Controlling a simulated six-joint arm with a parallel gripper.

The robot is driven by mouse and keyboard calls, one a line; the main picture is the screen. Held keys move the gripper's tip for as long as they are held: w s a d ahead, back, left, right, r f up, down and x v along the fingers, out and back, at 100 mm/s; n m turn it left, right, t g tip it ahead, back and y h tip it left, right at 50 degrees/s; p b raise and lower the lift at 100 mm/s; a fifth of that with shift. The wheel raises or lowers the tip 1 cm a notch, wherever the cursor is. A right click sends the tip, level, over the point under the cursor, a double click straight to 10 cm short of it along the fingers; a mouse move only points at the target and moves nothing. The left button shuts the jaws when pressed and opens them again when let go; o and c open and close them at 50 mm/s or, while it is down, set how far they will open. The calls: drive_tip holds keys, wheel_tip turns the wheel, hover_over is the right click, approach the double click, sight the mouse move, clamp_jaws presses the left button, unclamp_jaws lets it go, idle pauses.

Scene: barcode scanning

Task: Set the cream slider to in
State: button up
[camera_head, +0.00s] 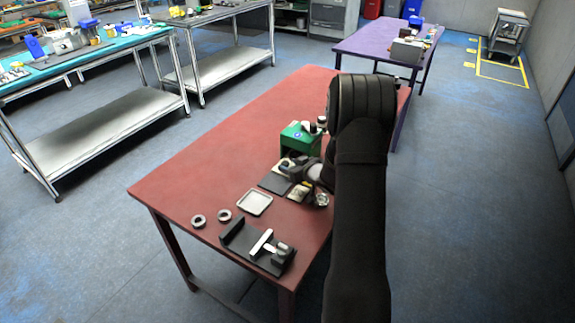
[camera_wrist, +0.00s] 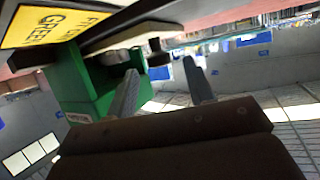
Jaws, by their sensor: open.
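A black fixture (camera_head: 252,250) with a pale cream-white sliding part (camera_head: 261,242) and a pale knob stands at the near end of the red table (camera_head: 190,170). It looks like the cream slider, but its exact setting is too small to tell. My gripper (camera_head: 285,168) is farther back, low over the table beside the green box, well away from the fixture. In the wrist view, its two grey fingers (camera_wrist: 160,72) stand apart with nothing between them. The slider is not recognisable in the wrist view.
The green box (camera_head: 300,139) stands behind my gripper; it also shows in the wrist view (camera_wrist: 75,85), near a yellow sign (camera_wrist: 55,25). A pale tray (camera_head: 255,202), two grey rings (camera_head: 211,217) and a dark mat (camera_head: 274,183) lie between gripper and fixture.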

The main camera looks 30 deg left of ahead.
drive_tip(key=shift+x, duration=1.15)
clamp_jaws()
drive_tip(key=shift+w, duration=1.5)
drive_tip(key=shift+w+r, duration=0.15)
drive_tip(key=shift+w, duration=0.1)
drive_tip(key=shift+c, duration=0.7)
unclamp_jaws()
drive_tip(key=shift+w, duration=0.1)
drive_tip(key=shift+o, duration=0.7)
